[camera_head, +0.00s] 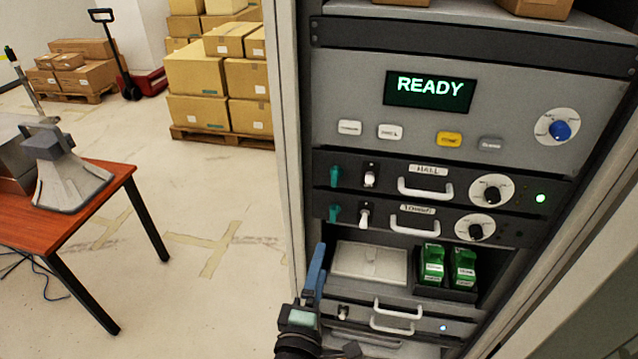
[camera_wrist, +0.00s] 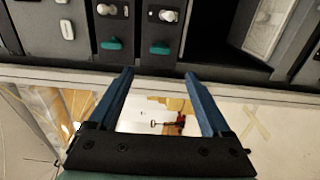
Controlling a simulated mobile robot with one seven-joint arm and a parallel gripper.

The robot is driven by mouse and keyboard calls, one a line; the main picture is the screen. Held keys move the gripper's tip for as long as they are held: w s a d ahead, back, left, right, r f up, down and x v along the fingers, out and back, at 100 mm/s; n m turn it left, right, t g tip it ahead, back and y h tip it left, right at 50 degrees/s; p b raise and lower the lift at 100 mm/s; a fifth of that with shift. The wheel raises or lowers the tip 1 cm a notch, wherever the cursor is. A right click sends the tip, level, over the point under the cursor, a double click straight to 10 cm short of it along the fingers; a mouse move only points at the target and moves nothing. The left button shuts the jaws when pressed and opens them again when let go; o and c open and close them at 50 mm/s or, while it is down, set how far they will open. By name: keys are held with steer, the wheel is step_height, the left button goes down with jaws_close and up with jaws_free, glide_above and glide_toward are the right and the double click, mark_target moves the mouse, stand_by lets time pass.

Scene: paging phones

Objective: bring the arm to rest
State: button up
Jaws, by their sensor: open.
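My gripper (camera_head: 316,275) is in front of the lower left part of the equipment rack, close to its left upright. In the wrist view my gripper (camera_wrist: 160,85) shows two blue fingers set wide apart with nothing between them. The fingers point toward the rack's edge, and the floor shows between them. In the head view the fingers overlap and part of my arm runs out of the bottom of the picture. The rack's top panel (camera_head: 352,90) has a display (camera_head: 430,91) reading READY.
Two rack units with white handles (camera_head: 425,188) sit above an open shelf with a pale box (camera_head: 370,262) and green modules (camera_head: 432,265). Stacked cartons (camera_head: 195,72) stand behind. Floor between desk and rack is clear.

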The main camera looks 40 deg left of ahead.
stand_by(0.4)
steer(key=w+d+r+m+t+h+b, duration=0.1)
steer(key=w+d+r+m+t+h, duration=0.15)
steer(key=d+r+m, duration=0.35)
steer(key=w+d+r+m+t+h+b, duration=0.15)
steer(key=w+d+r, duration=0.25)
steer(key=r, duration=0.5)
steer(key=w+d+r+m+t+h+b, duration=0.1)
steer(key=w+d+r+m+t+b, duration=0.15)
steer(key=d+r+m, duration=0.35)
steer(key=s+d+r+m+t+h+b, duration=0.1)
steer(key=s+d+r+m+t, duration=0.1)
steer(key=r, duration=0.5)
steer(key=s+d+r+m+t+h+b, duration=0.1)
steer(key=s+d+r+m+h, duration=0.1)
steer(key=s+d+r+m, duration=0.3)
steer(key=s+d+r+m+t+h+b, duration=0.1)
steer(key=s+d+r+m, duration=0.3)
steer(key=r, duration=0.7)
steer(key=shift+s+d+t+h+b, duration=0.35)
steer(key=shift+s+d+t, duration=0.25)
steer(key=shift+d+t, duration=0.3)
